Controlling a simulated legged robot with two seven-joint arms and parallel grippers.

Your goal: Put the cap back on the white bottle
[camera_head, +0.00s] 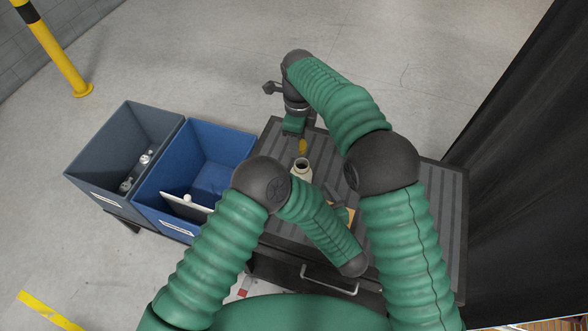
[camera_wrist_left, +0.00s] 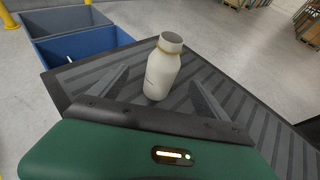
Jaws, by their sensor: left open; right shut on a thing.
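The white bottle (camera_head: 301,169) stands upright on the dark ribbed table top, with its mouth open and bare. In the left wrist view the bottle (camera_wrist_left: 161,75) shows a yellowish ring at its neck. My left gripper (camera_wrist_left: 160,78) is open, with one finger on each side of the bottle and visible gaps to it. In the head view my left forearm largely hides this gripper. My right gripper (camera_head: 299,138) is shut on the yellow cap (camera_head: 302,146), just behind the bottle's mouth in the head view. Its fingers are small and hard to make out.
A blue bin (camera_head: 228,143) and a grey bin (camera_head: 97,138) stand left of the table (camera_head: 437,215). The blue bin holds a white, flat piece; the grey one holds small metallic items. A black curtain hangs at right.

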